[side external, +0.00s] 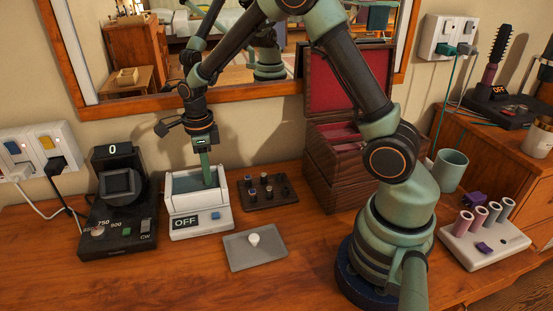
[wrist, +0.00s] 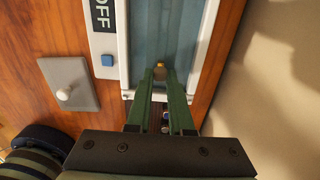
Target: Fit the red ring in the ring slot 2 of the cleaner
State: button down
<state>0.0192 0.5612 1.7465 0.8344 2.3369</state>
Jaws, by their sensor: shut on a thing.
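The cleaner (side external: 188,221) is a white box with a pale blue tank, an OFF display and a blue button. It also shows in the wrist view (wrist: 124,45). My gripper (side external: 208,183) points down into the tank near its right end. In the wrist view my gripper (wrist: 160,77) is shut on a small ring (wrist: 160,66), with a gold-coloured part showing between the fingertips. I cannot make out a red part on it. The slots inside the tank cannot be made out, and I cannot tell whether the ring touches one.
A dark rack (side external: 284,202) with several small ring pieces stands right of the cleaner. A grey plate with a white knob (side external: 253,239) lies in front. A black device (side external: 117,238) reading 0 is at left, an open wooden jewelry box (side external: 325,180) behind right. The mirror is close behind.

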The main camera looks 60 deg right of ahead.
jog(key=shift+f, duration=1)
dwell(1.3)
jog(key=c, duration=0.7)
grip_release()
notch_tip(320, 180, up, 12)
jog(key=shift+r, duration=0.1)
